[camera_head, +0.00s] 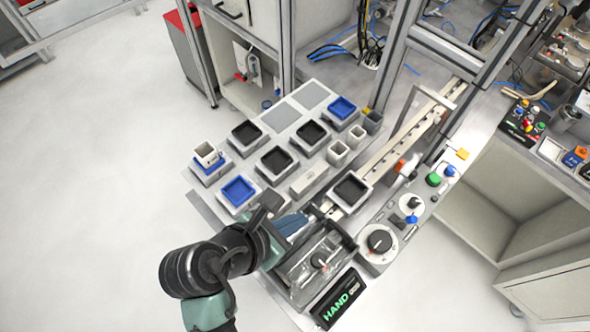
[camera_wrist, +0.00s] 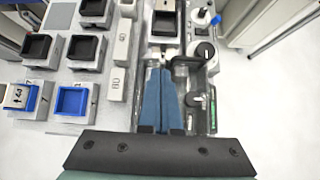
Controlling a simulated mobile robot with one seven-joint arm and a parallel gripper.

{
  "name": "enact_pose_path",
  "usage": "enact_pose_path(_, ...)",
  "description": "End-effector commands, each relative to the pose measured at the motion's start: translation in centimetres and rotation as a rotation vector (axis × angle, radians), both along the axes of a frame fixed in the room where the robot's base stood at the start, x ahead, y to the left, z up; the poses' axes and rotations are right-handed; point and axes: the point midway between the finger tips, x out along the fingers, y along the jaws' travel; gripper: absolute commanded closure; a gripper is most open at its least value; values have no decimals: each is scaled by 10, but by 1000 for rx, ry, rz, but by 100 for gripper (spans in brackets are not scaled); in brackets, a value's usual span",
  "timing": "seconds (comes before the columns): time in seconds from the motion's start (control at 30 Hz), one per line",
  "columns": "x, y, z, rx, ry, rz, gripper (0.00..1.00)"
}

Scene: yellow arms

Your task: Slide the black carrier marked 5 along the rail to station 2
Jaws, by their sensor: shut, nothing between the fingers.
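A black carrier (camera_head: 350,190) with a grey base sits at the near end of the light rail (camera_head: 393,148). It also shows in the wrist view (camera_wrist: 164,22), ahead of my fingers. I cannot read a 5 on it, nor any station number along the rail. My gripper (camera_head: 303,220) is shut and empty, with its blue fingers together. In the wrist view the fingertips (camera_wrist: 159,70) point along the rail's line, short of the carrier and apart from it. Several other black carriers (camera_head: 277,160) stand on the grey board left of the rail.
Blue trays (camera_head: 238,191) and small white cups (camera_head: 338,153) share the board. A clear-lidded box (camera_head: 318,262) and a HAND display (camera_head: 338,300) are beside my gripper. A knob panel (camera_head: 411,205) lines the rail's right side. A metal frame (camera_head: 400,55) crosses the far rail.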

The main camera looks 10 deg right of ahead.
Motion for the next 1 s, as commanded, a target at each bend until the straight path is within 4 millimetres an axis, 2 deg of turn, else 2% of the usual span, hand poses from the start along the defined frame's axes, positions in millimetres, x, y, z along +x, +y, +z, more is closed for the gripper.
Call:
enact_pose_path(0.17, -1, -7, -10, -22, 36, 11, 100)
enact_pose_path(0.63, 39, -58, -73, -18, 31, 10, 100)
enact_pose_path(0.8, 56, -78, -70, -17, 26, 10, 100)
enact_pose_path(1.0, 63, -87, -72, -16, 27, 11, 100)
